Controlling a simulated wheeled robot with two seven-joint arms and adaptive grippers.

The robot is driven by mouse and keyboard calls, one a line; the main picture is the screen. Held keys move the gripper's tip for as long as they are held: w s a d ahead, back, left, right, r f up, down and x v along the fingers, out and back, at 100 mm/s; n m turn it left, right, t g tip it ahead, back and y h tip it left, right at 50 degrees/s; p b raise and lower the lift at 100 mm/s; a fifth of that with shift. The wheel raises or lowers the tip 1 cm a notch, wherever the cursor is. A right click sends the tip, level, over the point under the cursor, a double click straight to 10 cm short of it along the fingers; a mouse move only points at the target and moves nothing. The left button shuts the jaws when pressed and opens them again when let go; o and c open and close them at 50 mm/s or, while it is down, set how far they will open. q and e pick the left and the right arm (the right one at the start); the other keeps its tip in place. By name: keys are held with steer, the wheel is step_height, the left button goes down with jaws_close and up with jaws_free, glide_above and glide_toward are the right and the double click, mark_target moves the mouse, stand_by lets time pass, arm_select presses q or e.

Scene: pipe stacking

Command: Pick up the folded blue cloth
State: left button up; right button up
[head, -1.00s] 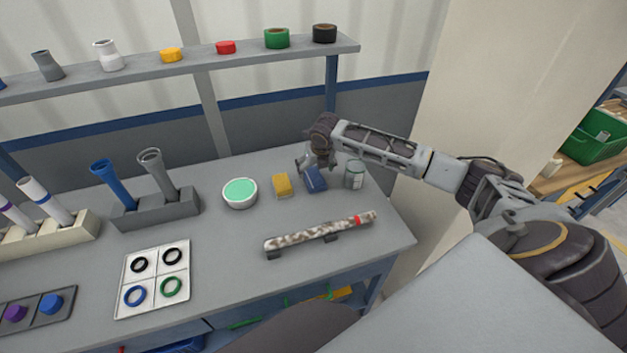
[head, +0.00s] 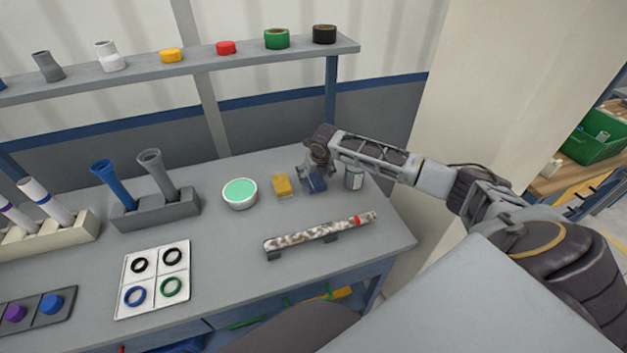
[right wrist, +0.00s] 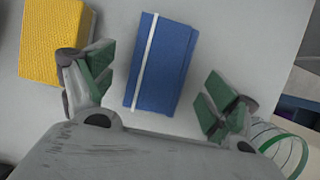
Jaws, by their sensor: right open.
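The fingers are apart from the cloth on both sides. In the head view my right gripper (head: 311,178) is open over the cloth and hides part of it. My left gripper is not in view.
The yellow block (head: 282,185) is close on the left; it also shows in the wrist view (right wrist: 50,42). A bowl with green content (head: 240,193) and a speckled pipe on supports (head: 310,234) are nearby.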

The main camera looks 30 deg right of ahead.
mark_target(314, 177)
steer(key=shift+x, duration=1)
steer(key=c, duration=1.1)
steer(key=shift+r, duration=0.1)
steer(key=shift+r, duration=4.95)
